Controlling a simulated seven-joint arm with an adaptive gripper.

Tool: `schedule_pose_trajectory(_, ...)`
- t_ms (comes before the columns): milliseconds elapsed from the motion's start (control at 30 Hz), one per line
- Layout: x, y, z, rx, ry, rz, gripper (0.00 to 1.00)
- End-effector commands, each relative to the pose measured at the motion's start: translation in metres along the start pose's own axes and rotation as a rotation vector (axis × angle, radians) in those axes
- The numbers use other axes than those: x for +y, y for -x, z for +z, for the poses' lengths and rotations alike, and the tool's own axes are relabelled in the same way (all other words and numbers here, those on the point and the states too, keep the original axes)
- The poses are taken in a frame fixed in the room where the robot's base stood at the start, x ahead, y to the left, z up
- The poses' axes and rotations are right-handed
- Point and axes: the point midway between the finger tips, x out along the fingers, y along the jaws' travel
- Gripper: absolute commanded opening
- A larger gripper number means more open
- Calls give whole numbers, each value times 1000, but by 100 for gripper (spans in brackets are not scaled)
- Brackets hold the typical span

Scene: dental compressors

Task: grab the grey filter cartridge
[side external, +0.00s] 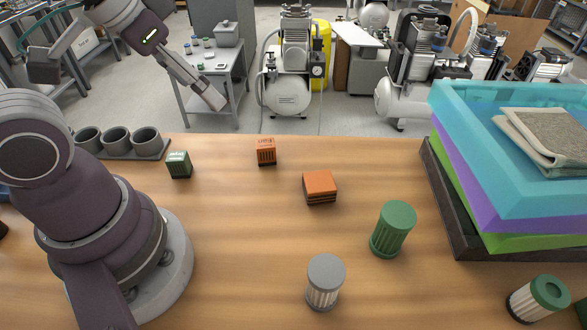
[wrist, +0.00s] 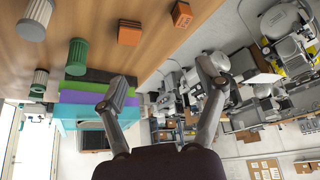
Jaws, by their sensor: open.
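The grey filter cartridge (side external: 325,282) stands upright on the wooden table near the front edge of the side view, with a grey cap and pale pleats. It also shows at the top left of the wrist view (wrist: 33,22). My gripper (wrist: 165,84) is open and empty, its two fingers wide apart in the wrist view. In the side view my gripper (side external: 207,92) is raised at the upper left, beyond the table's far edge and well away from the cartridge.
A green cartridge (side external: 393,230) stands right of the grey one; a green-capped white cartridge (side external: 540,298) is at the lower right. Two orange boxes (side external: 319,187) (side external: 266,152) and a green box (side external: 179,164) lie behind. Stacked coloured trays (side external: 470,200) block the right. Grey cups (side external: 117,139) stand left.

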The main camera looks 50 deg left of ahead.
Motion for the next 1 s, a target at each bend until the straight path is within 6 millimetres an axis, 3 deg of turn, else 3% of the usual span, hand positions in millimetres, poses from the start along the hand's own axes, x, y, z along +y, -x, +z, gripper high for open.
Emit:
schedule_pose_trajectory(267, 0, 0, 0, -1, -5, 1, 75)
schedule_pose_trajectory(367, 13, -3, -7, -41, -132, 33, 75)
schedule_pose_trajectory(467, 48, -13, -20, -129, -466, 115, 75)
schedule_pose_trajectory(567, 99, -29, -23, -217, -882, 217, 75)
schedule_pose_trajectory(733, 175, -56, 3, -316, -1459, 363, 75)
schedule_pose_trajectory(833, 199, -64, 20, -343, -1653, 414, 75)
schedule_pose_trajectory(1000, 209, -82, 37, -360, -1747, 439, 75)
